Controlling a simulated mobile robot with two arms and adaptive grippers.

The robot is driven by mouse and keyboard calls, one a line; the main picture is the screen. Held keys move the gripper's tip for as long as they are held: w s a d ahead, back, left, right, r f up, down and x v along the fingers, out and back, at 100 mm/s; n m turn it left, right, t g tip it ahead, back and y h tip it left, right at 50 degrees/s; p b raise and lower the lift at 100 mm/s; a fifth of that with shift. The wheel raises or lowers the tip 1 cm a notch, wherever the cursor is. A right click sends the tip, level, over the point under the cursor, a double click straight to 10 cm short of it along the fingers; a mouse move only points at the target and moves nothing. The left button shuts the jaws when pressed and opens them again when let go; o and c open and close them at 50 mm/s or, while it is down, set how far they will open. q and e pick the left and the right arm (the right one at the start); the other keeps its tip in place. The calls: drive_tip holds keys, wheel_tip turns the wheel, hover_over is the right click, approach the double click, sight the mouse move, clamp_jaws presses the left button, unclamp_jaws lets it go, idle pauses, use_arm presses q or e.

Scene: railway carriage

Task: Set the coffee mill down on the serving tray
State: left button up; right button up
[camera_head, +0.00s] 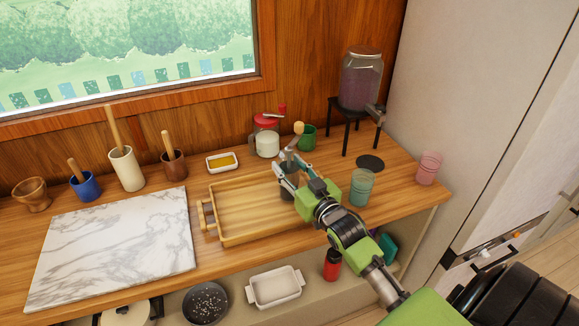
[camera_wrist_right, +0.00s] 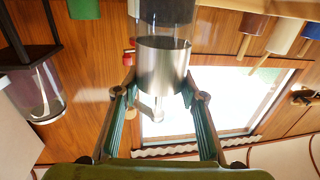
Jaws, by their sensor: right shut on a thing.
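The coffee mill (camera_head: 287,187) is dark, with a steel band and a crank ending in a pale wooden knob. It is upright at the right end of the serving tray (camera_head: 228,240), a light wooden tray with low walls and end handles. My right gripper (camera_head: 293,174) is shut on the mill. In the right wrist view the mill's steel part (camera_wrist_right: 163,66) is between the two fingers of my gripper (camera_wrist_right: 160,82). Whether the mill's base touches the tray is hidden by the gripper. My left gripper is not in view.
Right of the tray stand a teal cup (camera_head: 361,188), a pink cup (camera_head: 428,168) and a drink dispenser (camera_head: 361,80) on a black stand. Behind are a red-lidded jar (camera_head: 267,140), a green mug (camera_head: 307,137) and a yellow-filled dish (camera_head: 221,162). A marble slab (camera_head: 115,245) lies left.

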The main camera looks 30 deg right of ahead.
drive_tip(key=shift+f, duration=0.2)
drive_tip(key=o, duration=1.5)
drive_tip(key=shift+f, duration=0.15)
drive_tip(key=s, duration=0.8)
drive_tip(key=s+a, duration=0.1)
drive_tip(key=s, duration=0.3)
clamp_jaws()
